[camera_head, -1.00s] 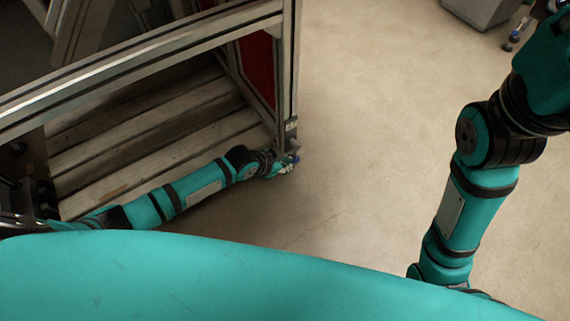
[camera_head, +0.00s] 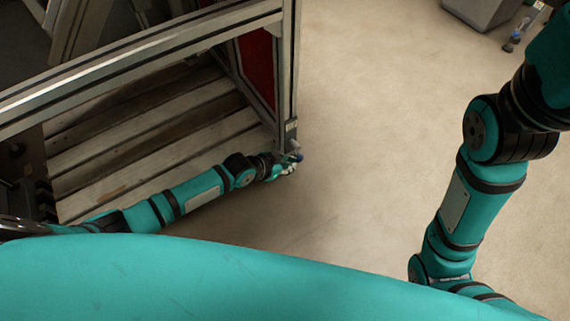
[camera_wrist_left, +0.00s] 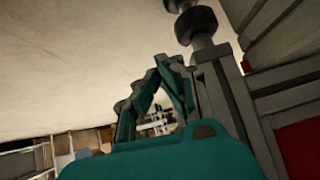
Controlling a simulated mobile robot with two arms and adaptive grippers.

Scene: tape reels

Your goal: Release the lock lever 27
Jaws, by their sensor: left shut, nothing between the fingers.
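A small grey lever with a blue end (camera_head: 298,153) sits low on the corner post of the metal frame (camera_head: 287,85). A small label (camera_head: 291,126) is on the post just above it; its number is too small to read. My left gripper (camera_head: 289,169) is right below and beside the lever; I cannot tell whether they touch. In the left wrist view, the left gripper's teal fingers (camera_wrist_left: 158,62) come together at the tips with nothing between them. A dark round-knobbed part (camera_wrist_left: 196,24) stands just beyond them, close to the grey post. My right gripper is out of view.
The frame holds wooden slats (camera_head: 150,140) and a red panel (camera_head: 258,65). My right arm stands at the right. A grey bin (camera_head: 482,10) and a small blue-and-black item (camera_head: 515,42) are at the top right. The floor (camera_head: 380,120) between is clear.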

